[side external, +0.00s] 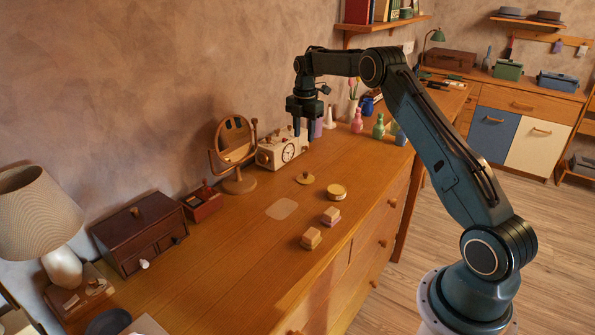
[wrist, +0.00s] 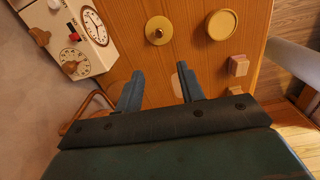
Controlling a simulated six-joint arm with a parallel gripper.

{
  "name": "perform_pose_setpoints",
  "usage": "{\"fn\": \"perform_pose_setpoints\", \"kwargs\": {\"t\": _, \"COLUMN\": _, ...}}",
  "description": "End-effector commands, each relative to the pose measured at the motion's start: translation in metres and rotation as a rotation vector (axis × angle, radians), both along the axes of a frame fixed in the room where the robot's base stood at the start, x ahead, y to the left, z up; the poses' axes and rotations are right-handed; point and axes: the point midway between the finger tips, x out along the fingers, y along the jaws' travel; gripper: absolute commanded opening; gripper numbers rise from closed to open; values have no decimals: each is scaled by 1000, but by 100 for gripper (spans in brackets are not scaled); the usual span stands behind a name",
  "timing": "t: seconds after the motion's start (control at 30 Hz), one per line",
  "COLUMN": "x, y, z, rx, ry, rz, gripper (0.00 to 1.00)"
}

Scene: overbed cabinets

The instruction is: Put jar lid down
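The jar lid (side external: 306,178), a small round brassy disc with a knob on top, lies flat on the wooden dresser top; it also shows in the wrist view (wrist: 157,36). A round, shallow yellowish jar (side external: 337,192) stands beside it, apart from it, and shows in the wrist view (wrist: 222,25). My gripper (side external: 304,136) is above the dresser, near the white clock box, higher than the lid and farther back. In the wrist view my gripper (wrist: 159,74) has its fingers spread with nothing between them.
The white clock box (side external: 275,152) and round mirror (side external: 236,140) stand along the wall. Small blocks (side external: 312,238) lie near the front edge. A pale flat patch (side external: 282,208) is bare. Coloured bottles (side external: 378,126) stand at the far end.

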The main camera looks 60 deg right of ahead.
Motion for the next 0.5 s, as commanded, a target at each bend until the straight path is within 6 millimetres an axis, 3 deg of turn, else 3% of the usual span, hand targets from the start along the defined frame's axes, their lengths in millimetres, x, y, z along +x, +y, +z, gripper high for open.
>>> {"fn": "perform_pose_setpoints", "kwargs": {"t": 0.27, "x": -14, "y": 46, "z": 65, "rx": -16, "ry": -57, "rz": -168, "gripper": 39}}
{"fn": "perform_pose_setpoints", "kwargs": {"t": 0.5, "x": -41, "y": 92, "z": 117, "rx": -15, "ry": -114, "rz": -342, "gripper": 39}}
